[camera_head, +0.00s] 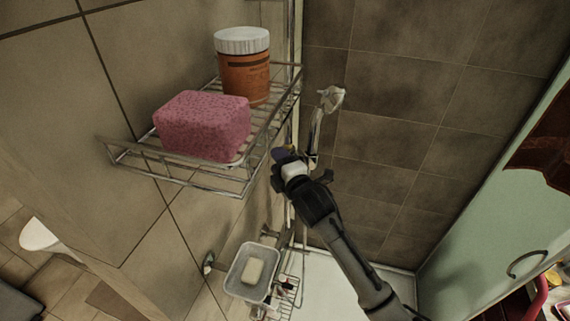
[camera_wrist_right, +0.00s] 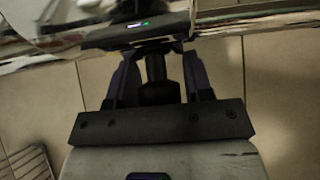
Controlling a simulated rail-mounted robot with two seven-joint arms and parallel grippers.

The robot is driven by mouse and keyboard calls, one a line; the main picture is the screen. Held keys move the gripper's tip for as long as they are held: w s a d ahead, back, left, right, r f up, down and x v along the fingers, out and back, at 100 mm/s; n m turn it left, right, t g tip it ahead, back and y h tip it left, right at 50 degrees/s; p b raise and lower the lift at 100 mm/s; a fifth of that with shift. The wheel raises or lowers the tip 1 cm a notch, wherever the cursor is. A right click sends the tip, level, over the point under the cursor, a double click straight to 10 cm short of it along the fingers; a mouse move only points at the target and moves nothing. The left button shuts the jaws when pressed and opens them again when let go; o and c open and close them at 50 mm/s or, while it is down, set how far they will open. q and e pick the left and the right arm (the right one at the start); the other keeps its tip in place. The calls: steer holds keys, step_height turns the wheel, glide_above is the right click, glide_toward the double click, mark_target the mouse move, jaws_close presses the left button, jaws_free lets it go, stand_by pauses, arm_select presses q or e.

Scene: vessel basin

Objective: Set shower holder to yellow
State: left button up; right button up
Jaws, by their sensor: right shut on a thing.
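The shower head (camera_head: 331,98) hangs at the wall corner on its chrome handle (camera_head: 316,130). My right gripper (camera_head: 284,157) is at the shower rail, just below and left of the handle, and it covers most of the shower holder there. In the right wrist view, my right gripper (camera_wrist_right: 157,52) has its dark fingers reaching up to a shiny chrome piece (camera_wrist_right: 215,15), which looks like the shower holder. The jaws are shut on it; the exact contact is dark and hard to see. No yellow mark on the holder shows. My left gripper is out of view.
A wire shelf (camera_head: 208,184) with a pink sponge (camera_head: 203,126) and an orange jar (camera_head: 244,75) juts out left of my right gripper. Below are a soap dish (camera_head: 243,290) and a wire basket (camera_head: 292,288).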

steer(key=shift+r, duration=0.25)
steer(key=o, duration=1)
steer(key=shift+f, duration=0.1)
steer(key=shift+s+d+f, duration=0.1)
steer(key=shift+s+d, duration=0.15)
steer(key=shift+s, duration=0.15)
steer(key=shift+b+v, duration=1.85)
steer(key=shift+v, duration=4.55)
